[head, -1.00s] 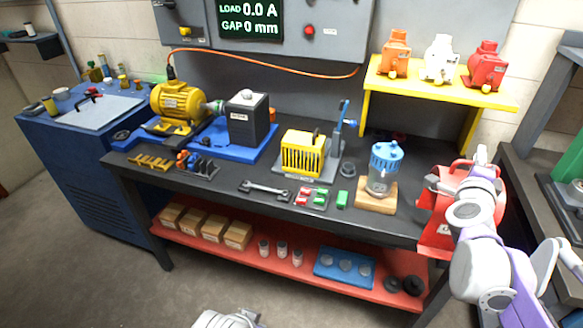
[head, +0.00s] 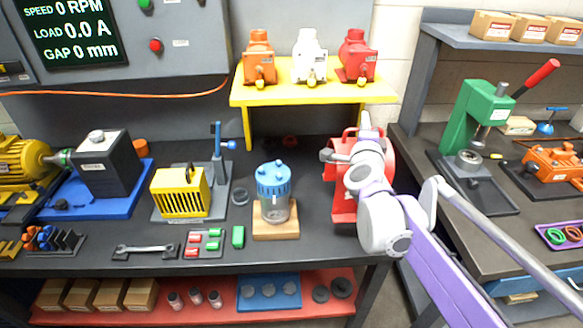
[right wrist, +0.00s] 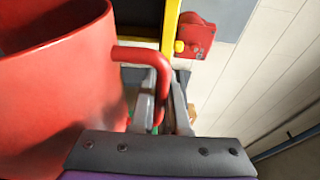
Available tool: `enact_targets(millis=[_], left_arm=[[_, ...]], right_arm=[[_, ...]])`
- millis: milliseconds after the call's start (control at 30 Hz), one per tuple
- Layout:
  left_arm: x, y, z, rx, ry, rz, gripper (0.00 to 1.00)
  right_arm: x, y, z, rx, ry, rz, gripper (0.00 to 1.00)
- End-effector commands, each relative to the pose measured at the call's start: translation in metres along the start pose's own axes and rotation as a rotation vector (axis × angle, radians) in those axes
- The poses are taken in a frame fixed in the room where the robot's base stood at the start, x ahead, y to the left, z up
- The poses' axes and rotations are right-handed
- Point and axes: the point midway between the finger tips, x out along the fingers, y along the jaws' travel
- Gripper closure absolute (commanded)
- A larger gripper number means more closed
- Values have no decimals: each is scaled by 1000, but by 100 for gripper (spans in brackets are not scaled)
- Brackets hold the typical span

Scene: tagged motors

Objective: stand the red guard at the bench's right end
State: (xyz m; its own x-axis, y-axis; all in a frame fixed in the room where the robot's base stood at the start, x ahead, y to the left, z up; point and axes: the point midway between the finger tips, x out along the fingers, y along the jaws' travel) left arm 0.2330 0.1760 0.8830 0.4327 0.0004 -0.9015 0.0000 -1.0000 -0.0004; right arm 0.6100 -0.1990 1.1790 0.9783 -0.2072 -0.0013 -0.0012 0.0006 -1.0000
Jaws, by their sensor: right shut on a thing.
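The red guard (head: 342,205) is a curved red shell with a bar handle, at the bench's right end, right of the blue-lidded jar (head: 273,192). It looks upright; I cannot tell whether its base touches the bench top (head: 318,240). My right gripper (head: 352,148) is shut on its handle, and my arm hides much of the guard. In the right wrist view the guard's shell (right wrist: 60,80) fills the left side and the handle (right wrist: 145,55) runs down between the fingers (right wrist: 160,105). My left gripper is not in view.
The yellow shelf (head: 290,95) with three small pumps stands behind the guard. A wooden block (head: 275,228) bears the jar to its left. A gap separates the bench from the side table (head: 465,225), which holds a green press (head: 470,115).

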Motion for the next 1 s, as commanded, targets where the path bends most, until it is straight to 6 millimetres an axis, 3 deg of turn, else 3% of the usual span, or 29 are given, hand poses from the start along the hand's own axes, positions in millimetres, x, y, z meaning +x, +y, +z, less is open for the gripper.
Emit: enact_targets(millis=[133, 400, 800, 1000], left_arm=[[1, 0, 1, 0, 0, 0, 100], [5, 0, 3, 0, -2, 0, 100], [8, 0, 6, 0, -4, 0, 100], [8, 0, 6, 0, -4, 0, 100]], right_arm=[[0, 11, 0, -1, 1, -1, 100], [0, 53, 0, 0, 1, -1, 100], [0, 94, 0, 0, 1, -1, 100], [0, 100, 0, 0, 1, -1, 100]])
